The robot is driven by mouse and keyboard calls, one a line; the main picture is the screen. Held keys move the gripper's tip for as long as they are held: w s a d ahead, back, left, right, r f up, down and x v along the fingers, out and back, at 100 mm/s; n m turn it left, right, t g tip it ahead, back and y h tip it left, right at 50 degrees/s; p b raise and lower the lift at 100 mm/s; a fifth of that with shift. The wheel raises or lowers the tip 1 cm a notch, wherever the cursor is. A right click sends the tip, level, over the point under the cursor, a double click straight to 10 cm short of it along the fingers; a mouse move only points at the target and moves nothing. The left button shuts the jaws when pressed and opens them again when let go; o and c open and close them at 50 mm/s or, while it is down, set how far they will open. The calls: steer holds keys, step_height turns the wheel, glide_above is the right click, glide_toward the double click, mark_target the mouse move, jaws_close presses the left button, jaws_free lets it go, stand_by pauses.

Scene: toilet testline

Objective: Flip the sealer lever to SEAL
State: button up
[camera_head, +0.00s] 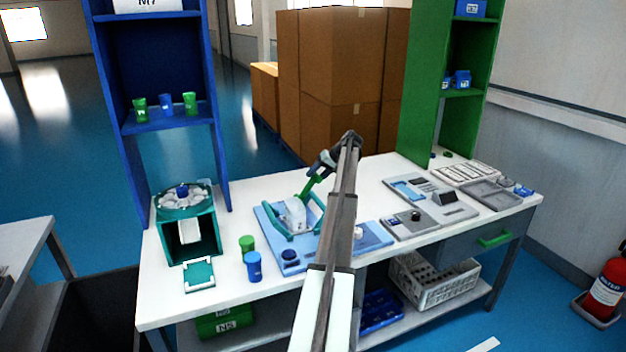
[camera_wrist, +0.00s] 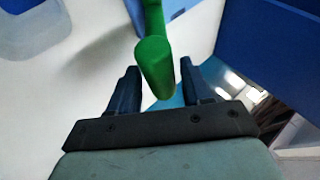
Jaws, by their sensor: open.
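The sealer (camera_head: 268,222) stands mid-table in the head view, with a light blue base, a teal frame and a whitish part inside. Its green lever (camera_head: 311,187) slants up to the right toward my gripper (camera_head: 318,168). In the wrist view the rounded end of the green lever (camera_wrist: 155,66) lies between the two dark fingers of my gripper (camera_wrist: 160,78). The fingers are open, with a gap on each side of the lever. My arm hides the right side of the sealer in the head view. No SEAL marking is readable.
Grey panels (camera_head: 412,222) and trays (camera_head: 490,195) fill the right. Blue (camera_head: 165,118) and green (camera_head: 462,92) shelves rise behind.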

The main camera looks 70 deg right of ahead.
steer(key=shift+x, duration=1.3)
steer(key=shift+c, duration=0.4)
jaws_close()
